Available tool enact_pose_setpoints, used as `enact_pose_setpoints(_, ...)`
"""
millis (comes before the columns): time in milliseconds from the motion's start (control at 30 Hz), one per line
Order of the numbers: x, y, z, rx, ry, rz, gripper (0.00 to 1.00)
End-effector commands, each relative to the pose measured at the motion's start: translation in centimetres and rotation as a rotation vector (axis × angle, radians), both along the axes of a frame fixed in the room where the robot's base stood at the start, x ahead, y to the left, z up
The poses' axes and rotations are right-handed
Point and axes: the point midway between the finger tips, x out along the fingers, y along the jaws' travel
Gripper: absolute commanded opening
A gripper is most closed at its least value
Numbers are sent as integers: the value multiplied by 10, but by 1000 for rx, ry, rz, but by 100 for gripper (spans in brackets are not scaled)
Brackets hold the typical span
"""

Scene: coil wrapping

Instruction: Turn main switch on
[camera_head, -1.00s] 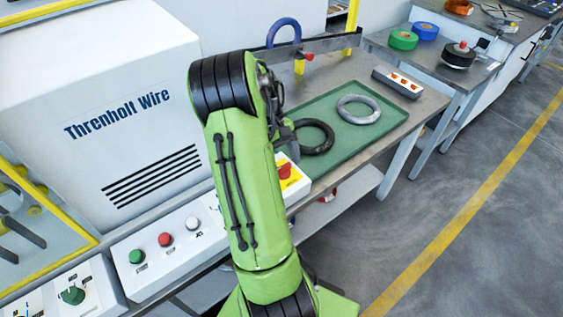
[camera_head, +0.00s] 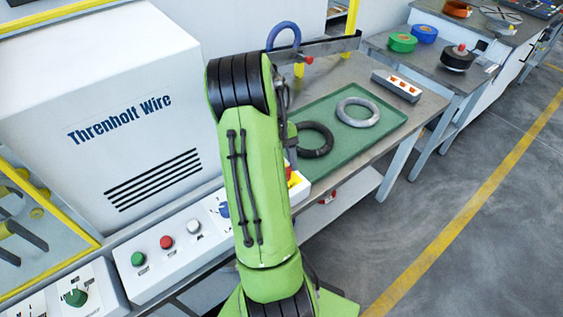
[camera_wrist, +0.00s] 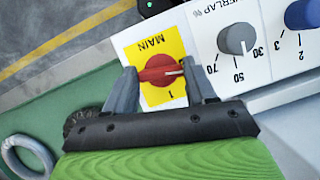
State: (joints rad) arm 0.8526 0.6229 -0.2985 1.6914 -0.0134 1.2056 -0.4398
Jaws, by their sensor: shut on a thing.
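The main switch (camera_wrist: 160,71) is a red rotary knob on a yellow plate (camera_wrist: 144,48) marked "MAIN", with a "1" beside the knob. In the wrist view its bar lies nearly level, with a pale pointer line towards the right. My gripper (camera_wrist: 159,74) has one grey finger at each end of the knob and is shut on it. In the head view, my green arm covers the gripper and much of the switch; part of the yellow plate (camera_head: 298,180) shows at its right edge.
A grey overlap dial (camera_wrist: 236,39) and a blue knob (camera_wrist: 303,13) sit beside the switch. A green tray (camera_head: 335,160) holds a dark ring (camera_head: 316,152) and a grey ring (camera_head: 372,112). A power strip (camera_head: 396,85) lies behind. The floor at right is clear.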

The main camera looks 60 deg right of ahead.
Motion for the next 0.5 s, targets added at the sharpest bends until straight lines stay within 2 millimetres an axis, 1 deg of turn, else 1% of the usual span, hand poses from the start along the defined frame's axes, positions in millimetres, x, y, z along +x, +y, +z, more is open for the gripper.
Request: enact_pose_setpoints(500, -3, -2, 4, 3, -1, -487, 25)
